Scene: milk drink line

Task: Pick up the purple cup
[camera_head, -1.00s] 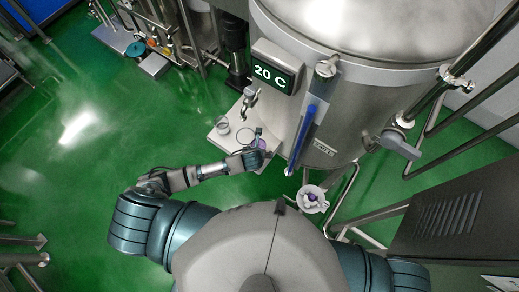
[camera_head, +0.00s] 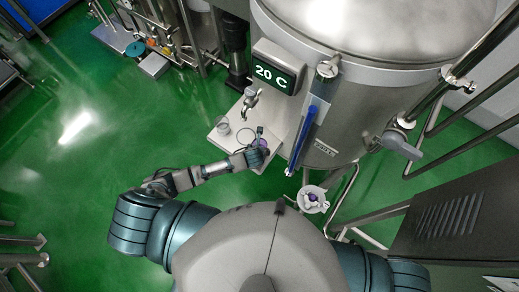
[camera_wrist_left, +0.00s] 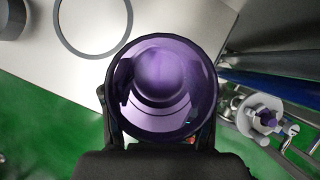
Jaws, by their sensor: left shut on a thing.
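The purple cup (camera_wrist_left: 163,85) fills the middle of the left wrist view, seen from above into its open mouth. In the head view the cup (camera_head: 262,144) is small at the right end of the light shelf (camera_head: 228,143). My left gripper (camera_head: 258,140) is at the cup, with its fingers on both sides of it. It is shut on the cup; the wrist view (camera_wrist_left: 160,132) shows dark fingers beside the cup's walls. Whether the cup's base touches the shelf is hard to tell. My right gripper is not in view.
A clear cup (camera_head: 222,125) and a dark ring (camera_head: 245,135) are on the shelf under a tap (camera_head: 249,100). A steel tank (camera_head: 350,100) with a 20 C display (camera_head: 273,74) stands behind. Green floor is open at left.

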